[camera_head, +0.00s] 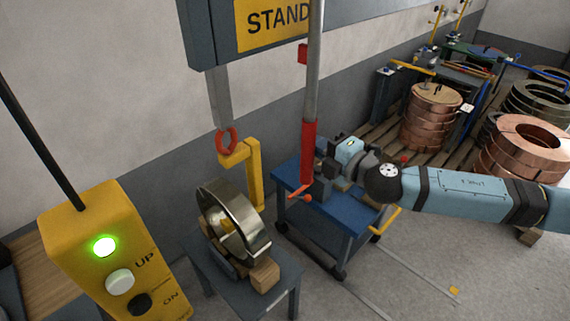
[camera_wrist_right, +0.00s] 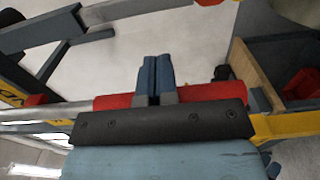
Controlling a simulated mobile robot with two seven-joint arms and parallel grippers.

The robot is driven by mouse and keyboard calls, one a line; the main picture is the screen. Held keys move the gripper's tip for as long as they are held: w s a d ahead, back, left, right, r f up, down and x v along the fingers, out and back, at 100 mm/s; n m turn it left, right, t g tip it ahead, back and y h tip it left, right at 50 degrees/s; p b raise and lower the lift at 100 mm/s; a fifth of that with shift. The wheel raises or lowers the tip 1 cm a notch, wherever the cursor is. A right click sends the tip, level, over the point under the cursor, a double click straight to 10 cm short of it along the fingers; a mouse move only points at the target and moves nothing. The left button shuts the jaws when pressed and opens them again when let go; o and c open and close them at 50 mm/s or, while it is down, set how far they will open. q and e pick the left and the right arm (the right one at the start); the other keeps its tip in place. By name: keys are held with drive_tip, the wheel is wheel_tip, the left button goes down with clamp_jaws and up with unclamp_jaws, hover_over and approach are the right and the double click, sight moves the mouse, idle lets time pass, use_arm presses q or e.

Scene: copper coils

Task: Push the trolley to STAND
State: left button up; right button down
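The blue trolley (camera_head: 345,211) stands on the floor at the centre of the head view, with a yellow handle (camera_head: 385,219) at its right. A grey post with a red sleeve (camera_head: 308,150) rises at its left end. The STAND sign (camera_head: 273,24) hangs on a grey box above. My right gripper (camera_head: 331,165) is low beside the sleeve, over the trolley top. In the right wrist view its fingers (camera_wrist_right: 156,80) are together in front of the red sleeve (camera_wrist_right: 215,93); contact is unclear. My left gripper is out of view.
A steel coil (camera_head: 248,212) sits on a small table (camera_head: 201,258) left of the trolley, beside a yellow hook (camera_head: 254,177). A yellow control box (camera_head: 92,245) with a lit green lamp is at the near left. Copper coils (camera_head: 528,145) stand at the right. Floor right of the trolley is mostly clear.

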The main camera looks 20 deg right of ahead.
drive_tip(key=shift+s+a, duration=0.25)
drive_tip(key=shift+a, duration=0.4)
drive_tip(key=shift+s+a, duration=0.3)
drive_tip(key=shift+a, duration=0.3)
drive_tip(key=shift+s+a, duration=0.25)
drive_tip(key=shift+a, duration=0.4)
drive_tip(key=shift+w+d, duration=0.1)
drive_tip(key=shift+d, duration=0.1)
drive_tip(key=shift+w+d+b, duration=0.2)
drive_tip(key=shift+d+b, duration=0.1)
drive_tip(key=shift+d, duration=1.05)
drive_tip(key=b, duration=0.8)
approach(313, 157)
drive_tip(key=d, duration=0.2)
drive_tip(key=shift+w+d+r, duration=0.1)
drive_tip(key=shift+w+d, duration=0.2)
